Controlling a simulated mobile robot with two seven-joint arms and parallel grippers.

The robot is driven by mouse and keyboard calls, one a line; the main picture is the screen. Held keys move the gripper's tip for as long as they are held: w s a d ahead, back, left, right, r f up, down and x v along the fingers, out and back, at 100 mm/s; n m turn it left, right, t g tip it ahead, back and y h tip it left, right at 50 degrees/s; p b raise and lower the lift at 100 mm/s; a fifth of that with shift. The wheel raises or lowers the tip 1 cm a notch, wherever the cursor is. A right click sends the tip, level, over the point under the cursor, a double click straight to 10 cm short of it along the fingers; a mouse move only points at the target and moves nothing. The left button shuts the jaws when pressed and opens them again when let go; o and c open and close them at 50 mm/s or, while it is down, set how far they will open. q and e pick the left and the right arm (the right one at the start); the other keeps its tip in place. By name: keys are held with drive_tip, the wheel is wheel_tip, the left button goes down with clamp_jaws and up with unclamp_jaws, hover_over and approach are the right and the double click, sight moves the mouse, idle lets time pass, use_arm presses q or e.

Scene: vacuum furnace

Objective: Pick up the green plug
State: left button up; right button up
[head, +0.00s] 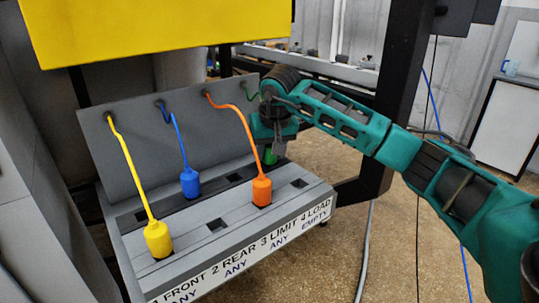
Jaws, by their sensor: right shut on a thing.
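The green plug (270,156) shows only in part at the back right of the grey socket panel, low under my right gripper. Its green cable (248,92) comes from the upright back plate and passes behind the gripper. My right gripper (275,147) points down and is shut on the green plug. The wrist and fingers hide much of the plug, and I cannot tell whether it still sits in its rear-row socket. My left gripper is not in view.
A yellow plug (158,239), a blue plug (190,183) and an orange plug (262,190) stand in the socket panel (190,240) with their cables. A front-row socket (299,183) above "4 LOAD" is empty. A dark post (400,90) rises behind my right arm.

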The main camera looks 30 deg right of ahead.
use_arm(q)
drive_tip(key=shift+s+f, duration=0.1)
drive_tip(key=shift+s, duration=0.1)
use_arm(e)
drive_tip(key=shift+c, duration=0.6)
